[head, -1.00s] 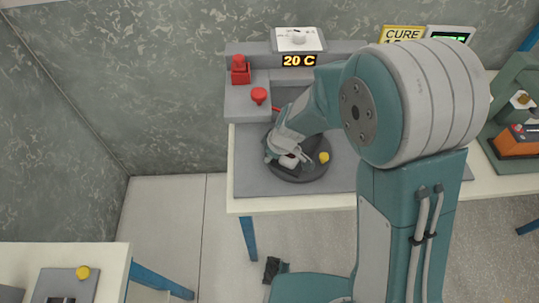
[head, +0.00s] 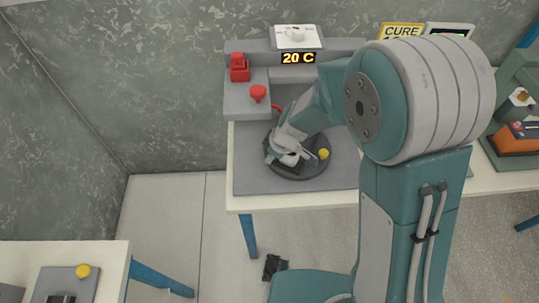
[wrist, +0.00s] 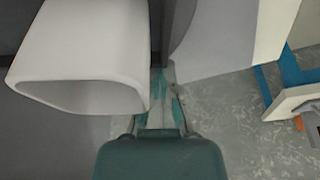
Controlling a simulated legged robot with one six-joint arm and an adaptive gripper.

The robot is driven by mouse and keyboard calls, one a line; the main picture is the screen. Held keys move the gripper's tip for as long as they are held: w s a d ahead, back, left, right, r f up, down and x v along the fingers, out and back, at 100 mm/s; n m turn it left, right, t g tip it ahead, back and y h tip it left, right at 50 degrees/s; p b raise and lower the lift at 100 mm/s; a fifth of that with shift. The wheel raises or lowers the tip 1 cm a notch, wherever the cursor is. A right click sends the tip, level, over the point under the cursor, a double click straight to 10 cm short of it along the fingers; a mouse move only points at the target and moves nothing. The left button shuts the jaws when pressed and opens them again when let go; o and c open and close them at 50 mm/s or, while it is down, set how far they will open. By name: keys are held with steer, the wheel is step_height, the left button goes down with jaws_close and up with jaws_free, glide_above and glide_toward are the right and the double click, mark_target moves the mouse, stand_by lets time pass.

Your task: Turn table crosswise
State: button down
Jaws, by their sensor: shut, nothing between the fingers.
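The turntable is a dark round disc (head: 312,171) on a grey mat on the workbench in the head view. A yellow knob (head: 323,154) stands near its right edge. My gripper (head: 288,160) reaches down over the left and middle part of the disc and hides much of it. Its fingers are together with nothing seen between them. I cannot tell whether they touch the disc.
A grey fixture behind the disc carries a red block (head: 239,70), a red button (head: 258,93) and a "20 C" display (head: 298,58). An orange block (head: 517,138) sits in a green station at right. Another table (head: 108,262) stands at lower left, with bare floor between.

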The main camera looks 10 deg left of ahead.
mark_target(278, 171)
steer(key=shift+s+d, duration=0.1)
steer(key=shift+s+d+n+g, duration=0.15)
steer(key=shift+s+d+n, duration=0.15)
steer(key=shift+n, duration=0.25)
steer(key=shift+s+d+n+g, duration=0.15)
steer(key=shift+d+n, duration=0.2)
steer(key=shift+n, duration=0.2)
steer(key=shift+s+d+n+g, duration=0.3)
steer(key=shift+d+n, duration=0.2)
steer(key=shift+n, duration=0.15)
steer(key=shift+s+d+n+g, duration=0.25)
steer(key=shift+d+n, duration=0.2)
steer(key=shift+n, duration=0.2)
steer(key=shift+d, duration=0.1)
